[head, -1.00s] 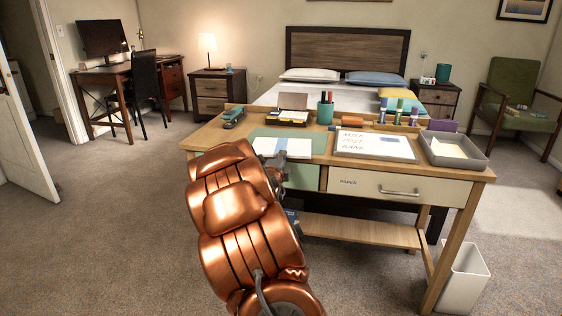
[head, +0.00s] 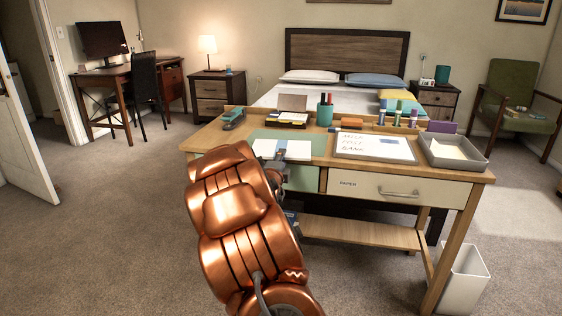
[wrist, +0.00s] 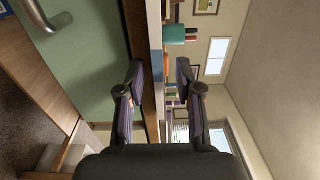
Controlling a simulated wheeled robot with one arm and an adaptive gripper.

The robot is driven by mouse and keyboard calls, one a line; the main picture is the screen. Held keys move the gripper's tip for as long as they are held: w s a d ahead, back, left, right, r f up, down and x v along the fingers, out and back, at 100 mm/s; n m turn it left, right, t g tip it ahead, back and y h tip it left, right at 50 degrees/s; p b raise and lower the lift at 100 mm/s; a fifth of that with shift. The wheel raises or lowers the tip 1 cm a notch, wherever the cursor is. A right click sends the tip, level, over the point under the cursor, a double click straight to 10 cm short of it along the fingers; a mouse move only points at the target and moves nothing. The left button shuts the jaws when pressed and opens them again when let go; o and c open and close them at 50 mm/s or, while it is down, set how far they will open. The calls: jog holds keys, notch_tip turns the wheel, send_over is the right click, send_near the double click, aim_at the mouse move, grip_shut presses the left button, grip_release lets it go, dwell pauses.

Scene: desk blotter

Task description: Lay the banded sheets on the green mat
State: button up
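The banded sheets (head: 299,150) are a flat white stack at the front of the green mat (head: 317,142), by the desk's front edge. I cannot tell from the head view how much of the stack rests on the mat. In the wrist view the stack shows edge-on as a thin white strip with a blue band (wrist: 157,62). My gripper (wrist: 158,80) is open, with one finger on each side of that strip and gaps beside it. In the head view my gripper (head: 281,155) hides the band, and my copper arm covers the desk's front left.
A lettered board (head: 375,147) and a grey tray (head: 454,152) with paper lie to the right. A green stapler (head: 233,119), a note holder (head: 287,119) and a teal pen cup (head: 325,114) stand behind. The drawer handle (head: 398,192) juts out below the desktop.

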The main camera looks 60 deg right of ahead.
jog(key=b+v, duration=0.3)
jog(key=v, duration=0.9)
dwell(0.5)
